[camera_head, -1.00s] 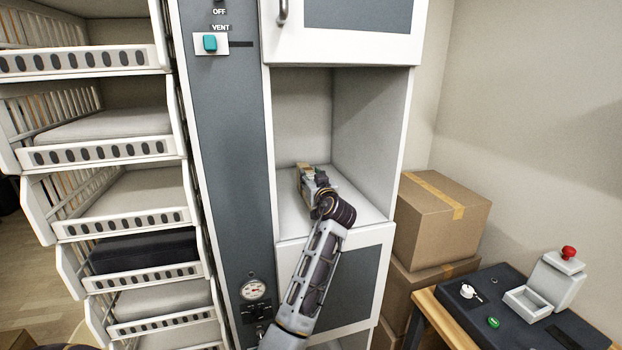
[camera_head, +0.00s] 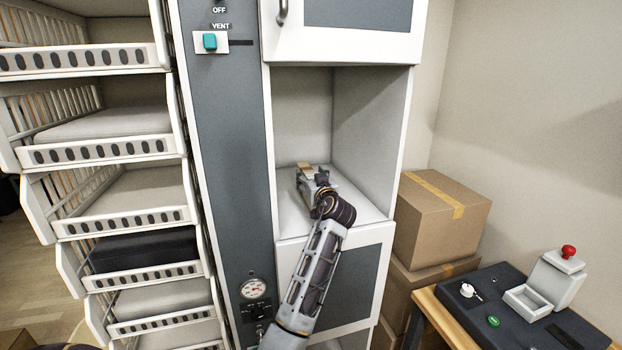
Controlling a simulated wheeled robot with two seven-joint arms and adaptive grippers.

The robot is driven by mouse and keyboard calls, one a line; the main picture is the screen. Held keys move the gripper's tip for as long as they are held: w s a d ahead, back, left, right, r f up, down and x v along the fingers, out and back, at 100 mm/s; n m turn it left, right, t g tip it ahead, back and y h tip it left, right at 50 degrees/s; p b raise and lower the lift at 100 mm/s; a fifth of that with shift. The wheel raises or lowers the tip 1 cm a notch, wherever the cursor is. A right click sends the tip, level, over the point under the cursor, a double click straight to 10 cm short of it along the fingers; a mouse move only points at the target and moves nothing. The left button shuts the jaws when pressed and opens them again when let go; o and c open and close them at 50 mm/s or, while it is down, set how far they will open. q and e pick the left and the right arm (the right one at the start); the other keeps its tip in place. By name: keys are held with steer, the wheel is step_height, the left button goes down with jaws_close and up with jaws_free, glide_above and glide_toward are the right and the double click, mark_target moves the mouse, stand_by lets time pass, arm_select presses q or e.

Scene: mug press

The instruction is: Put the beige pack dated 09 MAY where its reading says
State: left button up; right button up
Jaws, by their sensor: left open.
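A small beige-brown block (camera_head: 306,168), probably the beige pack, is in the open white compartment (camera_head: 360,200) in the middle of the head view. It is at the tip of my left gripper (camera_head: 306,177), which reaches into the compartment over its floor. The left gripper is open. The gripper partly hides the block, and no date or writing on it can be read. I cannot tell whether the fingers still touch it. My right gripper is not in view.
A grey panel with a teal switch (camera_head: 210,42) marked OFF and VENT and a gauge (camera_head: 254,289) stands left of the compartment. White slotted trays (camera_head: 100,152) are stacked at left. Cardboard boxes (camera_head: 440,225) and a dark bench (camera_head: 520,325) with a red knob (camera_head: 568,252) are at right.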

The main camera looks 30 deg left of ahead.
arm_select(q)
steer(key=shift+d+r, duration=0.1)
steer(key=shift+s+d, duration=0.3)
steer(key=b+v, duration=0.1)
steer(key=v, duration=0.4)
steer(key=shift+s+d, duration=0.15)
steer(key=shift+s, duration=0.05)
steer(key=b+v, duration=0.1)
steer(key=v, duration=0.3)
steer(key=shift+s+d, duration=0.3)
steer(key=shift+d, duration=0.1)
steer(key=shift+s+d, duration=0.2)
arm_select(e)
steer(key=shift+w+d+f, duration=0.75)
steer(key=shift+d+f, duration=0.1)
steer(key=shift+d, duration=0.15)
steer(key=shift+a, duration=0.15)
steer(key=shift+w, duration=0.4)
